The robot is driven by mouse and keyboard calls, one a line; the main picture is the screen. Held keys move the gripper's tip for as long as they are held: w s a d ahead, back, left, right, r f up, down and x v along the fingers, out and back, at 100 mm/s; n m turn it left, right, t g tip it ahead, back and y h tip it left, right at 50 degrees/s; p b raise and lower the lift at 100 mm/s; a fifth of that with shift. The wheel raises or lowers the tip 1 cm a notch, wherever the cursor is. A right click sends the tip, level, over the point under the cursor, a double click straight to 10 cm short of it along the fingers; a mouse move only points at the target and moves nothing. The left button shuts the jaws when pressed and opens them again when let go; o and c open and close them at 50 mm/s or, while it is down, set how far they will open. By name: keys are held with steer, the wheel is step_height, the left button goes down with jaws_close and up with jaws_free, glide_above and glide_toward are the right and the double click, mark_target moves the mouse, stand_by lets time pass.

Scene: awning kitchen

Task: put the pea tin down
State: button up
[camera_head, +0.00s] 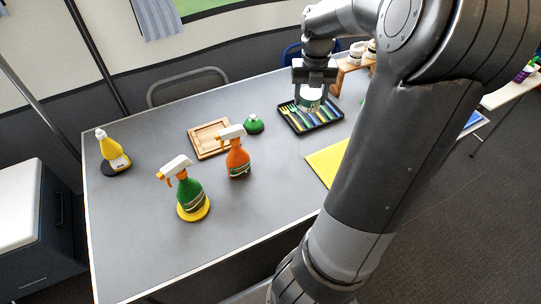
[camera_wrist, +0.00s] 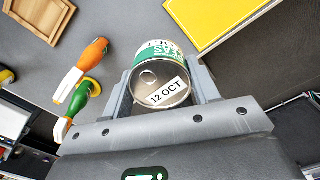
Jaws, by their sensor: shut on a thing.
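The pea tin (camera_head: 311,98) is white and green. My gripper (camera_head: 313,86) is shut on it, with one finger on each side. In the wrist view the pea tin (camera_wrist: 160,82) shows its metal end with a "12 OCT" label, between the two fingers (camera_wrist: 163,88). In the head view it appears at the back part of a black tray (camera_head: 325,122) holding several coloured pieces of cutlery. I cannot tell whether the tin touches anything beneath it.
The grey table (camera_head: 250,210) holds a wooden board (camera_head: 206,139), a green domed object (camera_head: 254,124), an orange spray bottle (camera_head: 238,161), a green spray bottle (camera_head: 189,194) on a yellow disc, a yellow bottle (camera_head: 113,153) and a yellow mat (camera_head: 328,161).

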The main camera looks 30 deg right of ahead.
step_height(320, 180, down, 16)
glide_above(271, 155)
step_height(271, 155, down, 7)
steer(key=shift+a+f, duration=0.1)
steer(key=shift+f, duration=1.95)
steer(key=shift+f, duration=0.1)
steer(key=o, duration=1.1)
